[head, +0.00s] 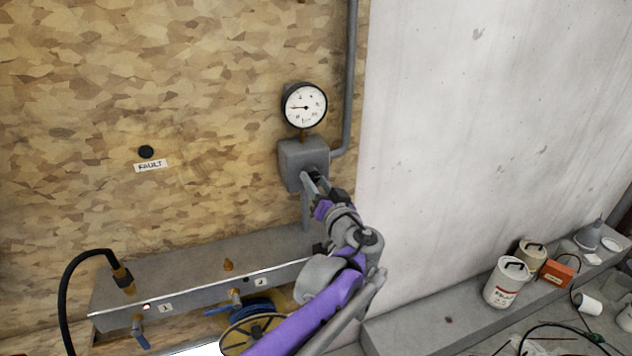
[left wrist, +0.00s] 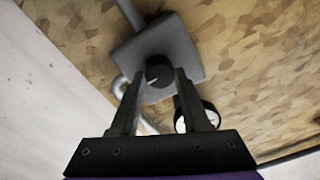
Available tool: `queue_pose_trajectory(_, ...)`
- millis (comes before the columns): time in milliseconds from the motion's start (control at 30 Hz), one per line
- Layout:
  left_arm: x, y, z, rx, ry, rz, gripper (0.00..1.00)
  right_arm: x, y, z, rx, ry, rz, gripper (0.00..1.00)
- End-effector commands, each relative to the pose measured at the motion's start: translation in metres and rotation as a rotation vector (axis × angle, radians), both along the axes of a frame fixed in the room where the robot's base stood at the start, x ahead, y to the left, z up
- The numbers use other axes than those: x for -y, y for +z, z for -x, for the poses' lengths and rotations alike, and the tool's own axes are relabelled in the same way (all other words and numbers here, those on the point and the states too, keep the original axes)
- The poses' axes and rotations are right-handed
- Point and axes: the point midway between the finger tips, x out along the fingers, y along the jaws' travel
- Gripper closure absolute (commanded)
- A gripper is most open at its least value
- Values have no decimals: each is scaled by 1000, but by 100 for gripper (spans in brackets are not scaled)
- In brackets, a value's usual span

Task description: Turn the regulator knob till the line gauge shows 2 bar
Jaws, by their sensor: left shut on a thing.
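The line gauge (head: 304,106) is a round white dial on the chipboard wall, with its needle pointing left in the head view; its figures are too small to read. Below it sits the grey regulator box (head: 292,158), also in the left wrist view (left wrist: 187,50). The regulator knob (left wrist: 158,72) is black and round with a pale pointer line, on the face of the box. My left gripper (head: 313,178) reaches up to the box. In the left wrist view its fingers (left wrist: 159,78) are shut on the knob, one on each side. My right gripper is out of view.
A grey pipe (head: 351,80) runs down the wall to the box. Below is a manifold (head: 190,275) with blue-handled valves and a black hose (head: 70,275). A FAULT label (head: 150,166) is at left. Cans (head: 505,283) and clutter lie on the right ledge.

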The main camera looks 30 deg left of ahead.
Motion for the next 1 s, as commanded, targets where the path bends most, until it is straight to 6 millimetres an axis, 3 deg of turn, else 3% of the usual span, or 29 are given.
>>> queue_pose_trajectory(33,0,0,0,1,0,-1,48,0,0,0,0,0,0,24)
queue_pose_trajectory(167,0,0,0,1,0,-1,25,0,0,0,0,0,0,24)
queue_pose_trajectory(200,0,0,0,1,0,0,24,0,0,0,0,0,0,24)
queue_pose_trajectory(567,6,0,5,0,-1,1,24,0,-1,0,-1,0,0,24)
queue_pose_trajectory(1000,68,-1,57,-1,-4,1,24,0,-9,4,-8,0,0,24)
